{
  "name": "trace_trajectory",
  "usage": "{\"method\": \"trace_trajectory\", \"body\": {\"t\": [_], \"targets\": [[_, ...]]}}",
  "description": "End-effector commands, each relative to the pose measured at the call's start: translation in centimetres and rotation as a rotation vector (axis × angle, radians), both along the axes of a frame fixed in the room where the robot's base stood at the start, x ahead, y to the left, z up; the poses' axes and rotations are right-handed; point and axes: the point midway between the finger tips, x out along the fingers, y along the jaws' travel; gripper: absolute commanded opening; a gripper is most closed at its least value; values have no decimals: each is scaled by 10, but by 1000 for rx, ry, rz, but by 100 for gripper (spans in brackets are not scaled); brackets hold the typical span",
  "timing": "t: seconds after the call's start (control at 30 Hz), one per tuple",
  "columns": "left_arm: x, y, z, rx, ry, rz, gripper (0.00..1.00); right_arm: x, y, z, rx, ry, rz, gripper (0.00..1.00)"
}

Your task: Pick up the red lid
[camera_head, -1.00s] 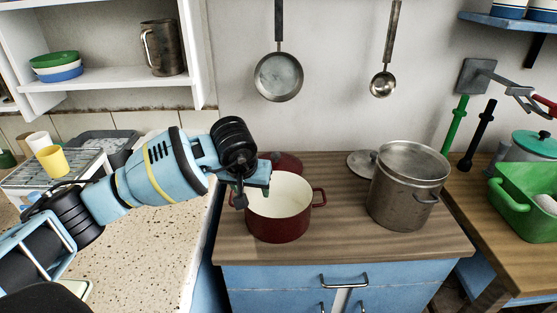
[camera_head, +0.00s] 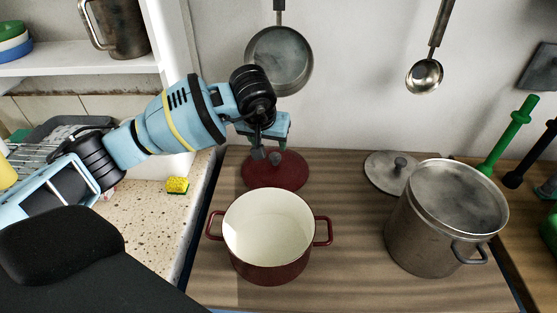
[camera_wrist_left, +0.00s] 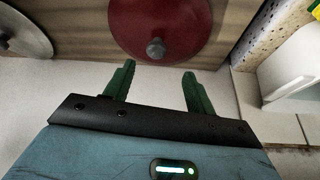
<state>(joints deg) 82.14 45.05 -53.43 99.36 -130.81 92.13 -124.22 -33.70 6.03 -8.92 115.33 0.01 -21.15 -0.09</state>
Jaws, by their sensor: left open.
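The red lid (camera_head: 287,172) lies flat on the wooden worktop behind the red pot and has a grey knob. In the left wrist view the lid (camera_wrist_left: 180,25) and its knob (camera_wrist_left: 155,48) show just beyond my fingertips. My left gripper (camera_head: 266,155) is over the lid in the head view, its two green fingers apart and empty. In the left wrist view the open fingers (camera_wrist_left: 160,71) point toward the knob, which lines up with the gap between them. The gripper hides part of the lid in the head view. My right gripper is not in view.
The open red pot (camera_head: 268,240) stands in front of the lid. A steel pot (camera_head: 430,240) and a grey lid (camera_head: 385,172) are to the right. A pan (camera_head: 280,62) and a ladle (camera_head: 424,76) hang on the wall behind. A yellow sponge (camera_head: 177,185) lies left.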

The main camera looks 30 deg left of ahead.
Motion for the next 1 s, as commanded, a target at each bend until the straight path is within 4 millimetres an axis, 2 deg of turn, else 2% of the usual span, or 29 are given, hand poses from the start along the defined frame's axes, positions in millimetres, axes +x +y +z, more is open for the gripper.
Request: {"method": "trace_trajectory", "body": {"t": [0.17,0.37,0.57,0.9,1.0], "targets": [[2,0,-5,0,1,0,55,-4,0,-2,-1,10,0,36],[10,2,-23,-1,2,1,55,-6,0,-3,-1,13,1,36],[12,2,-27,0,1,0,55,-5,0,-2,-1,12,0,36],[33,1,-64,-2,2,1,55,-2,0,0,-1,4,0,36],[36,2,-69,0,0,0,55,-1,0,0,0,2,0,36]]}}
